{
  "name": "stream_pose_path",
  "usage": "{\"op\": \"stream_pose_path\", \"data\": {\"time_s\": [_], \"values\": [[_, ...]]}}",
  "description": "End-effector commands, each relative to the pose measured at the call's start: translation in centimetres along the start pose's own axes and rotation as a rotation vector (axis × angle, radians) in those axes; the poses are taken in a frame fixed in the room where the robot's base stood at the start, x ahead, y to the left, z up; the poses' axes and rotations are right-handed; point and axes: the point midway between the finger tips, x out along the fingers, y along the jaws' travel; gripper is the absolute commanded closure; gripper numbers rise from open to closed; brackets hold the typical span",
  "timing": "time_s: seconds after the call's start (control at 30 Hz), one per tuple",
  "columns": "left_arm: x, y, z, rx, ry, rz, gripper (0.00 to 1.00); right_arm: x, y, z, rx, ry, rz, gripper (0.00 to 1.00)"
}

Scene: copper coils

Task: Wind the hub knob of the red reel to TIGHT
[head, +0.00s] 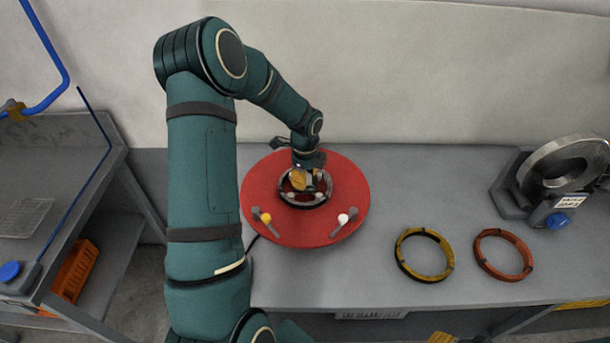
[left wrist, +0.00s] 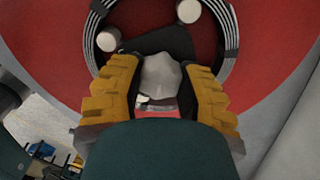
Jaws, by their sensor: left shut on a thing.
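The red reel (head: 285,230) lies flat on the grey table, and a dark coil ring (head: 296,204) sits around its middle. My left gripper (head: 303,182) reaches down over the hub from above. In the left wrist view the two yellow fingers of the gripper (left wrist: 166,88) stand on both sides of the pale, faceted hub knob (left wrist: 162,77) and are shut on it. The red reel face (left wrist: 60,50) and part of the coil ring (left wrist: 92,40) show beyond it. The TIGHT mark cannot be read in either view. My right gripper is not in view.
Two levers, one with a yellow knob (head: 265,217) and one with a white knob (head: 343,217), stand on the reel's front part. A yellow-black coil (head: 424,254) and a copper coil (head: 503,254) lie to the right. A grey machine (head: 555,175) stands at the far right.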

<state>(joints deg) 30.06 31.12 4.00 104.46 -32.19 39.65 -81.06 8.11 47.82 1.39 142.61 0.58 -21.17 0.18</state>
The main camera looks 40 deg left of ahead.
Motion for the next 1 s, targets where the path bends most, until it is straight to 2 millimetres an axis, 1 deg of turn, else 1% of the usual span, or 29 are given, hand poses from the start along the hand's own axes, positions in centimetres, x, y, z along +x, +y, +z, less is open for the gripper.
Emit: {"op": "stream_pose_path", "data": {"time_s": [0.47,0.5,0.57,0.6,0.87,1.0], "values": [[0.12,0.11,0.09,0.014,-0.001,0.003,1.00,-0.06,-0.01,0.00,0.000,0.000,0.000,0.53],[0.12,0.11,0.09,0.013,-0.001,0.003,0.55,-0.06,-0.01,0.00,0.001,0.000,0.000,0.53],[0.11,0.10,0.08,0.013,-0.001,0.003,0.34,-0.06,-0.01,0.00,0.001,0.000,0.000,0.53],[0.09,0.09,0.08,0.013,-0.001,0.003,0.30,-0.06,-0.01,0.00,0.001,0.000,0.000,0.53],[0.02,0.03,0.04,0.013,0.000,0.001,0.30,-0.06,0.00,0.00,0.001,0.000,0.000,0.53],[-0.70,-0.02,0.06,0.013,-0.001,0.000,0.30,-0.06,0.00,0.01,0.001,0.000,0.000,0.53]]}}
